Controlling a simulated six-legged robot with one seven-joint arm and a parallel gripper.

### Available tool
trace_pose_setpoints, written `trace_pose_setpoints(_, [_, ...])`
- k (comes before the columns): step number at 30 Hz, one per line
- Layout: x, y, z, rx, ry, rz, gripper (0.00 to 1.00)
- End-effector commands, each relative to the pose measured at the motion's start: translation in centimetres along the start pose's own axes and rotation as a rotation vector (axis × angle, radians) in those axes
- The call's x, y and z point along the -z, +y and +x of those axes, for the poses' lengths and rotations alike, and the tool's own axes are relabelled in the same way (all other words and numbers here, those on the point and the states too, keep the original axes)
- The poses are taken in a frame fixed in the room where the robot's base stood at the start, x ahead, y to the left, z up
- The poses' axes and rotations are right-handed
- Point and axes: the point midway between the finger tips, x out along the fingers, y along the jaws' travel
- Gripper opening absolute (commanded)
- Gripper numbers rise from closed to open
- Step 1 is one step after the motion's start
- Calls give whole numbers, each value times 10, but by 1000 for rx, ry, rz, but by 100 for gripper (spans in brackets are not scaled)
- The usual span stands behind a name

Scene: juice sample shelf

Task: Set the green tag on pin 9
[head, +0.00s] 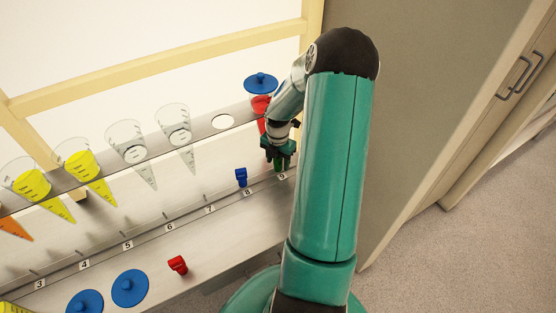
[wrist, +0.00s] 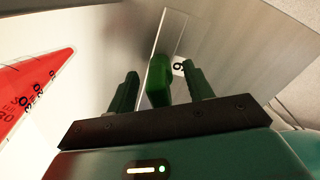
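The green tag (wrist: 159,82) stands between the two fingers of my gripper (wrist: 162,74) in the wrist view, with a gap on each side. The gripper is open around it. The label 9 (wrist: 179,67) is right beside the tag. In the head view my gripper (head: 278,154) is low at the right end of the shelf, above label 9 (head: 282,177), with a bit of the green tag (head: 279,166) below the fingers. Pin 9 itself is hidden, so I cannot tell how the tag sits on it.
A blue tag (head: 241,177) hangs at pin 8, and a red tag (head: 178,265) lies on the front ledge. Blue lids (head: 129,288) lie nearby. Cones stand in the rack; a red cone (wrist: 32,98) is close left of my gripper. A cabinet (head: 420,110) stands right.

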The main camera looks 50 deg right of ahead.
Motion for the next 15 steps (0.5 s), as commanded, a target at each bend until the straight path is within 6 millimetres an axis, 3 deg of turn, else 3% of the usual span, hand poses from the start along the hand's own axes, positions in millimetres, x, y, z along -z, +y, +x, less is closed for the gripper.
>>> trace_pose_setpoints(8, [-1, 0, -9, 0, -2, 1, 52])
trace_pose_setpoints(15, [-1, 0, -54, -2, -5, 2, 52])
